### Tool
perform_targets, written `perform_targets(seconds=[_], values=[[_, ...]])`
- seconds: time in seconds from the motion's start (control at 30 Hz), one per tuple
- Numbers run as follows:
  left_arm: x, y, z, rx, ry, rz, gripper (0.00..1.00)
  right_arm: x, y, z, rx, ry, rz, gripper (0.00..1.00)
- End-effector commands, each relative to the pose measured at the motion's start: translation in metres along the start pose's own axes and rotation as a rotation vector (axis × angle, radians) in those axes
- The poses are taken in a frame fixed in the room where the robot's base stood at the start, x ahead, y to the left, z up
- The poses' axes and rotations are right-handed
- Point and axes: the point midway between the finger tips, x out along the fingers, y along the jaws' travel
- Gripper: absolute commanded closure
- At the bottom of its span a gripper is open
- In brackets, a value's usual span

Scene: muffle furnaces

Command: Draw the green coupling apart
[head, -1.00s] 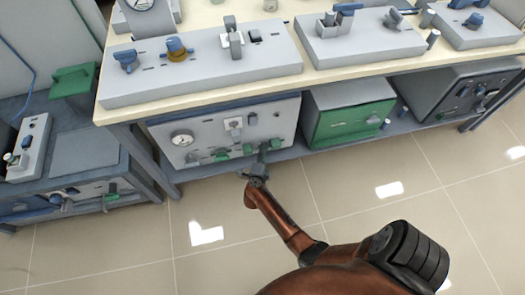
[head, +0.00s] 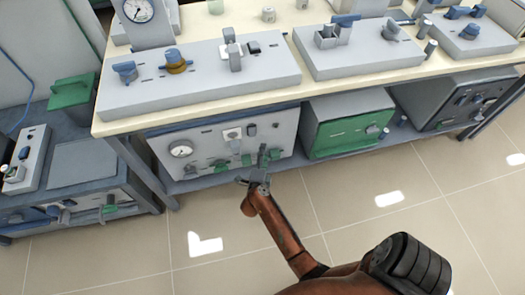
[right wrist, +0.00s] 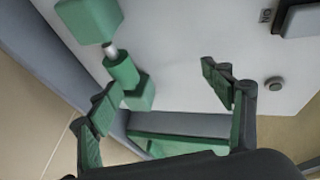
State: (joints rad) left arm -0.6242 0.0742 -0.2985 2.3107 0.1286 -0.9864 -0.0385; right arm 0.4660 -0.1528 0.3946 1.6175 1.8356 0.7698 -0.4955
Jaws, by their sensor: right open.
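The green coupling shows in the right wrist view as a green sleeve (right wrist: 121,69) with a short bare metal pin at its upper end, between a larger green block (right wrist: 90,19) and a lower green block (right wrist: 141,93). It lies along the pale furnace front. My right gripper (right wrist: 163,85) is open and empty, its left fingertip close beside the sleeve and lower block; I cannot tell whether they touch. In the head view my right gripper (head: 260,166) is low before the furnace front, among small green fittings (head: 222,164). My left gripper is out of view.
The white furnace front (head: 205,143) under the bench carries a gauge (head: 181,149) and knobs. A green-fronted box (head: 350,135) stands to its right. The bench edge (head: 270,95) overhangs above. Tiled floor (head: 345,215) in front is clear.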

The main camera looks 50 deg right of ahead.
Motion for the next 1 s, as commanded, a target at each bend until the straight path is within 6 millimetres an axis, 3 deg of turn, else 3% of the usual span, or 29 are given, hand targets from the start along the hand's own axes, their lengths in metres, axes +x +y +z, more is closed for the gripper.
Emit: perform_targets(seconds=[0.03, 0.1, 0.83, 1.0], values=[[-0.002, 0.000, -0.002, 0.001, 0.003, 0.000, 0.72, 0.000, -0.036, 0.005, 0.020, -0.013, -0.044, 0.44], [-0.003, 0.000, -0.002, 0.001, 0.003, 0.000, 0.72, -0.002, -0.045, 0.005, 0.019, -0.013, -0.045, 0.59], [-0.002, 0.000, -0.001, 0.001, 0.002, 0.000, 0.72, -0.005, -0.044, 0.001, 0.014, -0.011, -0.031, 0.59], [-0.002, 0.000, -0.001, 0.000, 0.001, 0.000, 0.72, -0.009, -0.055, -0.008, -0.055, -0.050, -0.130, 0.59]])
